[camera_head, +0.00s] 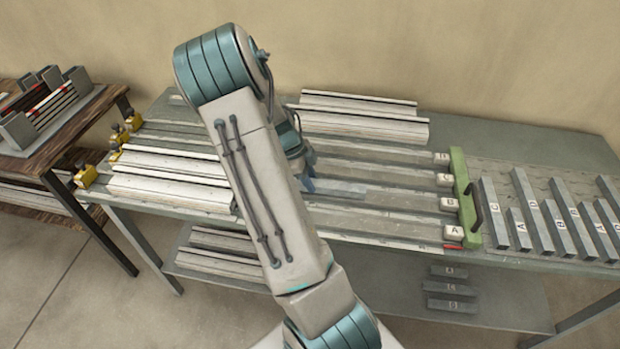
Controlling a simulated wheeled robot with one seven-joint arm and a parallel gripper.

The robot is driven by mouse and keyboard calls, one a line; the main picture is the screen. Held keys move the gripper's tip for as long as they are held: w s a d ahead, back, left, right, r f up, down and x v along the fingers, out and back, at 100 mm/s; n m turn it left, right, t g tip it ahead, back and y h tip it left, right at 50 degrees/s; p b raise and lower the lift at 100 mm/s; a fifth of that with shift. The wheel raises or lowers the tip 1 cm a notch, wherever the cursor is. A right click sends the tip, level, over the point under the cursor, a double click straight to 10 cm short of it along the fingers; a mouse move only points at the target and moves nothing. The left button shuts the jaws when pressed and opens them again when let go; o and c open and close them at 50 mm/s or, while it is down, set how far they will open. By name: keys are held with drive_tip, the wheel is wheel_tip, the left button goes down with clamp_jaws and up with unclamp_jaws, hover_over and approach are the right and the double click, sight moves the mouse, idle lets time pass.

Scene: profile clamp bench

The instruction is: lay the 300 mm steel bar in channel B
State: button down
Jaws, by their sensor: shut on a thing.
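A bluish-grey steel bar (340,188) shows just right of my arm, in line with channel B (405,200). I cannot tell whether it rests in the channel or hangs just above it. My gripper (308,184) is shut on the bar's left visible part; my arm hides most of the gripper and the bar's left end. The channels end at the right in white labels: D (441,157), C (445,179), B (449,203) and A (454,232).
A green clamp bar (462,190) with a dark handle crosses the labelled ends. Several grey bars (523,205) with letters lie at right. White profiles (360,120) lie at the back, more at left beside yellow clamps (85,175). A wooden table (40,150) stands far left.

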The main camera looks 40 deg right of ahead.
drive_tip(key=shift+f, duration=0.35)
drive_tip(key=c, duration=1.1)
unclamp_jaws()
drive_tip(key=shift+r, duration=0.1)
drive_tip(key=shift+r, duration=0.1)
drive_tip(key=shift+r, duration=0.3)
drive_tip(key=v, duration=1.1)
drive_tip(key=s+a+r+n+t+y, duration=0.1)
drive_tip(key=s+a+r+n+t, duration=0.1)
drive_tip(key=s+a+n, duration=0.3)
drive_tip(key=s+a+r+n+t+y, duration=0.1)
drive_tip(key=s+a+r+n, duration=0.3)
drive_tip(key=a+n, duration=0.6)
drive_tip(key=s+a+r+n+t, duration=0.3)
drive_tip(key=s+a+n, duration=0.5)
drive_tip(key=n, duration=0.5)
drive_tip(key=shift+a+r+t+y+b, duration=0.25)
drive_tip(key=shift+a+t+y+b, duration=0.05)
drive_tip(key=shift+a+y+b, duration=0.1)
